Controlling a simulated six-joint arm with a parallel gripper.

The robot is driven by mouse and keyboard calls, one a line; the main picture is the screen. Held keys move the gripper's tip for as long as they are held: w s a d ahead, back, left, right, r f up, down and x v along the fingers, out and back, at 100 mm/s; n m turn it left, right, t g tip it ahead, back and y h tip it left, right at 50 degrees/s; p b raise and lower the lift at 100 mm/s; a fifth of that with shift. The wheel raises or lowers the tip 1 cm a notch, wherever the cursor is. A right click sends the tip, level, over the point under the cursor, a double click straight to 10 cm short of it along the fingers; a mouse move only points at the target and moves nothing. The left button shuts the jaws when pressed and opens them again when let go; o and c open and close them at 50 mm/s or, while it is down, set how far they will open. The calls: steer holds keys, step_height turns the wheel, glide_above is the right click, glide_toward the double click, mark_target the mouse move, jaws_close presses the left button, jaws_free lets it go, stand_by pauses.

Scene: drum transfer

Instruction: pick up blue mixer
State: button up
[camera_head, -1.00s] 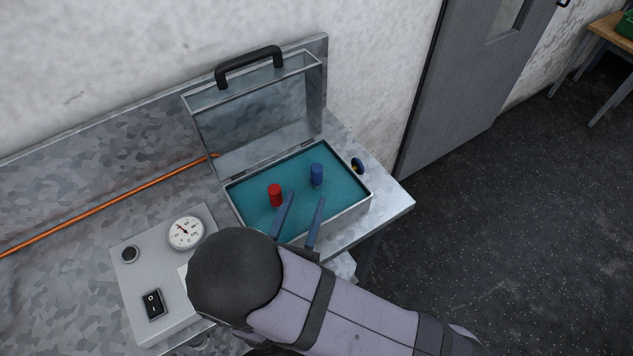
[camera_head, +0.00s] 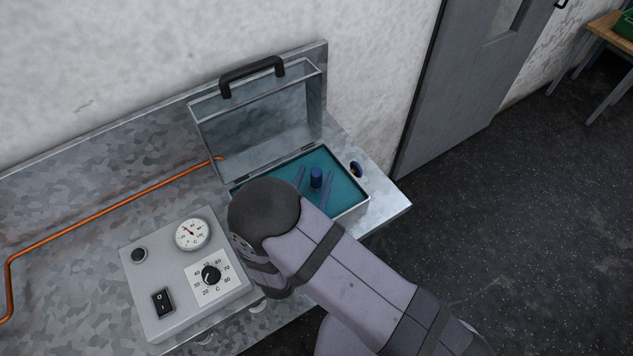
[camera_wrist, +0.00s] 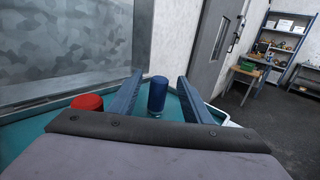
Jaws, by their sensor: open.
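The blue mixer (camera_head: 316,178) is a small blue cylinder standing upright on the teal floor of the open case (camera_head: 351,211). In the wrist view the blue mixer (camera_wrist: 157,94) stands between my two blue fingers, a little nearer the left one, with a gap on each side. My gripper (camera_head: 314,180) is open and empty, its fingers reaching into the case on either side of the mixer. A red cylinder (camera_wrist: 87,103) stands to the left in the wrist view; in the head view my arm hides it.
A control box (camera_head: 181,285) with gauge and dial is at left. An orange pipe (camera_head: 110,217) runs along the bench. A small blue-yellow item (camera_head: 356,169) sits right of the case.

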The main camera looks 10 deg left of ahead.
steer(key=shift+w+d+p, duration=0.1)
steer(key=shift+w+p, duration=0.25)
steer(key=shift+w, duration=0.95)
jaws_close()
steer(key=shift+r, duration=0.1)
step_height(320, 180, up, 10)
steer(key=p, duration=0.7)
